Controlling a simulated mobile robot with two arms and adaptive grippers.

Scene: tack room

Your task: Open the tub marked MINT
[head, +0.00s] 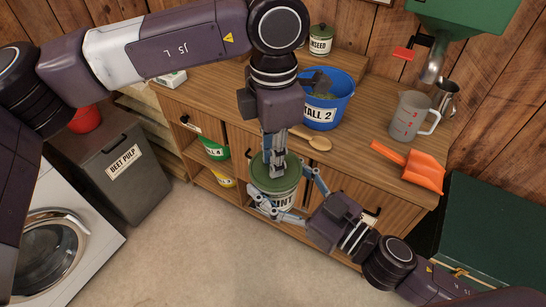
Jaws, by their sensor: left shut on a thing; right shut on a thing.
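The tub marked MINT (284,201) is a pale tub with a green lid (291,179), in front of the wooden cabinet in the head view. Only "INT" of its label shows. My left gripper (275,170) points down from above and is shut on the top of the lid, hiding the grip point. My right gripper (279,192) comes from the lower right, its fingers around the tub's body, shut on it. The tub looks held off the floor, roughly upright. The lid sits on the tub; I see no clear gap between them.
On the counter are a blue bucket (325,112), a wooden spoon (318,142), a measuring jug (408,116), an orange scoop (424,170) and a green-lidded LINSEED canister (320,45). A BEET PULP bin (125,185) and washing machine stand left. Open floor lies in front.

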